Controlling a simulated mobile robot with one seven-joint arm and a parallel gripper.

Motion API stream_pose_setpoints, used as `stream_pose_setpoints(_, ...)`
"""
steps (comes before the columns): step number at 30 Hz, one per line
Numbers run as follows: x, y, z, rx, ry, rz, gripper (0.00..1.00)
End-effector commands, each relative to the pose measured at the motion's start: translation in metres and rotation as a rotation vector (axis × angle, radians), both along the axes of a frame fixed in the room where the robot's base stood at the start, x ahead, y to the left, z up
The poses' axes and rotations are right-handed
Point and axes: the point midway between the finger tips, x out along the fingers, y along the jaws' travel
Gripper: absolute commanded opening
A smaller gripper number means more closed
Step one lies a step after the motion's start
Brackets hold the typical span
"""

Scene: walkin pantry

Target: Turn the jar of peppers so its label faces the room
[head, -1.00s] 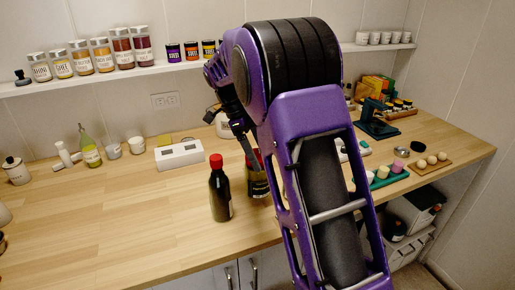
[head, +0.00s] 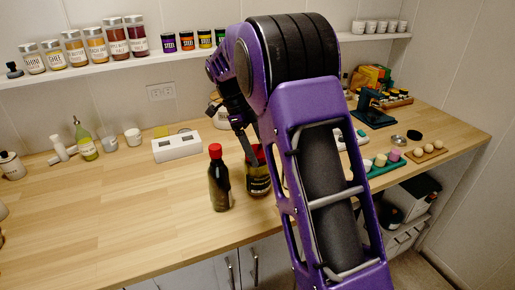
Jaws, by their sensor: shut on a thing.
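The jar of peppers (head: 258,184) stands on the wooden counter, a dark jar with a yellow-and-dark label partly facing me. Its right side is hidden behind my purple arm. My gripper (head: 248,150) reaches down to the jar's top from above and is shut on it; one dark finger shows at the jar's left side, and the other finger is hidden. The jar appears upright on the counter.
A dark bottle with a red cap (head: 218,178) stands close at the jar's left. A white toaster-like box (head: 177,147) sits behind. A wall shelf (head: 90,71) holds several jars. Egg and macaron trays (head: 427,152) lie at right. The counter's left front is clear.

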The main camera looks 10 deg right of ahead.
Motion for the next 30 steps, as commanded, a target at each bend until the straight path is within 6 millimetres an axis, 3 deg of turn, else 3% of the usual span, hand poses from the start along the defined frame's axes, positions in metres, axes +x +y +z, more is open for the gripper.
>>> stream_pose_setpoints(26,0.000,0.000,-0.012,0.000,-0.002,0.001,0.00)
stream_pose_setpoints(27,0.001,0.000,-0.011,-0.001,-0.003,0.001,0.89)
stream_pose_setpoints(29,0.000,0.000,-0.012,0.000,-0.002,0.001,1.00)
stream_pose_setpoints(30,0.000,0.000,-0.012,0.000,-0.002,0.001,1.00)
